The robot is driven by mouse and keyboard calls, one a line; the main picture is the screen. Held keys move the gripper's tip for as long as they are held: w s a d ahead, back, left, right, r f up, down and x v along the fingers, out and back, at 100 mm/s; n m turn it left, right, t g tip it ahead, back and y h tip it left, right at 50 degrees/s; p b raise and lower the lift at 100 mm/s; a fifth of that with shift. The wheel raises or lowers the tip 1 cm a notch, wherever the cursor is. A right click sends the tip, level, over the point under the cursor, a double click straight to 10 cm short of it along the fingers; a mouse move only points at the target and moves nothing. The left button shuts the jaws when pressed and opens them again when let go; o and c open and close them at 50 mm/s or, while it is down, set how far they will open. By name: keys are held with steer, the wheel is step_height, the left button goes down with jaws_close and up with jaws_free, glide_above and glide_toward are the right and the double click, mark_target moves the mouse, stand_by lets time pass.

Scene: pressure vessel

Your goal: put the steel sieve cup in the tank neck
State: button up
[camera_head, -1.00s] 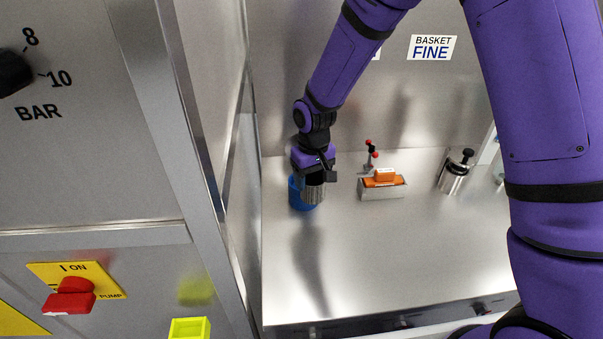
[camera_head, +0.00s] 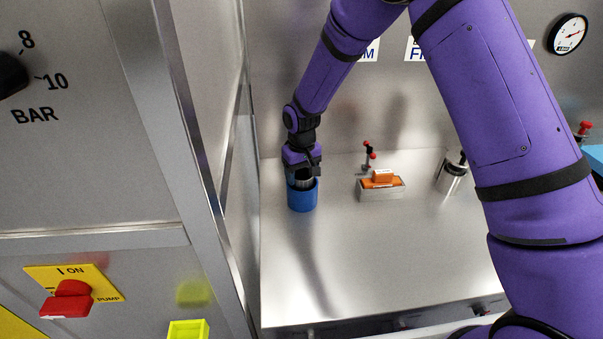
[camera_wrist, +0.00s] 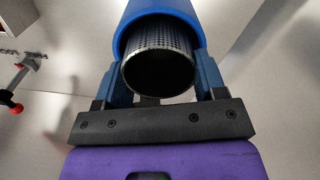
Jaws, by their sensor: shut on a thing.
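My gripper (camera_head: 303,170) is shut on the steel sieve cup (camera_head: 303,184), low at the left end of the steel counter. In the wrist view the perforated cup (camera_wrist: 160,42) sits between the two fingers, its dark open end facing the camera. A blue open-topped cylinder (camera_head: 302,200), seemingly the tank neck, stands upright directly below the gripper. In the wrist view the blue wall (camera_wrist: 160,10) curves around the cup's far part. The cup's lower end is hidden by the blue wall, so its depth inside cannot be told.
A grey tray (camera_head: 381,194) with an orange block (camera_head: 382,178) and a red-knobbed clamp (camera_head: 368,157) are right of the cylinder. A steel vessel (camera_head: 452,178) stands farther right. A steel frame post (camera_head: 195,150) is close on the left. The front counter is clear.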

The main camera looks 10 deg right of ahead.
steer(key=shift+f, duration=0.1)
steer(key=o, duration=0.9)
steer(key=shift+o, duration=0.2)
step_height(320, 180, up, 12)
steer(key=shift+r, duration=0.2)
